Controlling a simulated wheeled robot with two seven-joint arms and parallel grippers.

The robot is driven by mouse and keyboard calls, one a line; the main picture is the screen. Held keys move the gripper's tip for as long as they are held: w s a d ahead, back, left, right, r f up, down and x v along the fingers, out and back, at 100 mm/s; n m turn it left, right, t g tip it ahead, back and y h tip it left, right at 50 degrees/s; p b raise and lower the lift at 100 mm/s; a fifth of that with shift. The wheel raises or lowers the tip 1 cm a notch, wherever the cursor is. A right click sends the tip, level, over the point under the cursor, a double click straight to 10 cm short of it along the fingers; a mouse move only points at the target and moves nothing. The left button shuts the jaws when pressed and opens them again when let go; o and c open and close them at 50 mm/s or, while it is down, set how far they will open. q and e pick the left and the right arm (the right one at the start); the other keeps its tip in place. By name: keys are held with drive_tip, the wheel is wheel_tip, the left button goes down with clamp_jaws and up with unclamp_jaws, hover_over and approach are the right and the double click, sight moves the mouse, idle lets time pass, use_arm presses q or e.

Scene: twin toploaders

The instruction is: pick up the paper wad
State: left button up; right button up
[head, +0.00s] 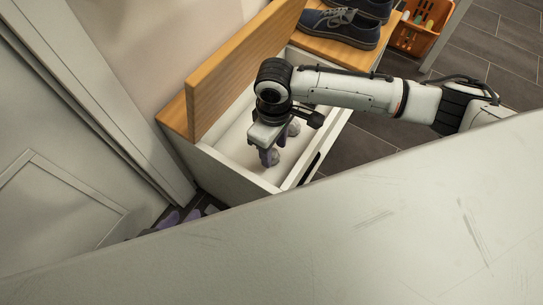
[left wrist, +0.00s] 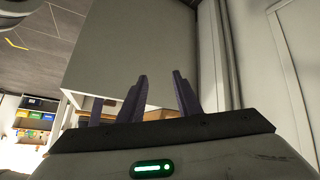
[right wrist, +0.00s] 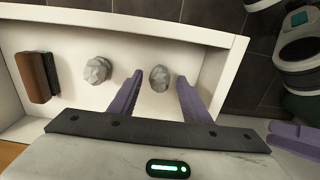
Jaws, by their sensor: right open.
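Two crumpled grey paper wads lie on the white floor of the open bench compartment (head: 232,146). In the right wrist view, one wad (right wrist: 160,78) is between the purple fingers of my right gripper (right wrist: 160,82), with a gap on both sides. The other wad (right wrist: 97,70) lies outside the fingers, to the left. In the head view my right gripper (head: 274,146) points down into the compartment, open, partly covering the wads. My left gripper (head: 182,217) is low beside the bench, partly hidden by a pale surface; its fingers (left wrist: 160,76) are apart and empty in the left wrist view.
A brown and black brush-like object (right wrist: 36,78) lies in the same compartment. The raised wooden lid (head: 240,65) stands behind it and the white walls surround it. Dark shoes (head: 340,27) rest on the adjoining lid. An orange basket (head: 420,30) stands on the tiled floor beyond.

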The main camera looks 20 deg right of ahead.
sight(273, 151)
wheel_tip(273, 151, down, 4)
drive_tip(key=shift+r+b, duration=0.25)
drive_tip(key=shift+b, duration=0.3)
use_arm(q)
drive_tip(key=shift+w+d+f+m+g, duration=0.1)
drive_tip(key=shift+d+f+m+g, duration=0.25)
drive_tip(key=shift+d+f, duration=0.2)
use_arm(e)
drive_tip(key=shift+c, duration=0.2)
clamp_jaws()
drive_tip(key=shift+r, duration=0.15)
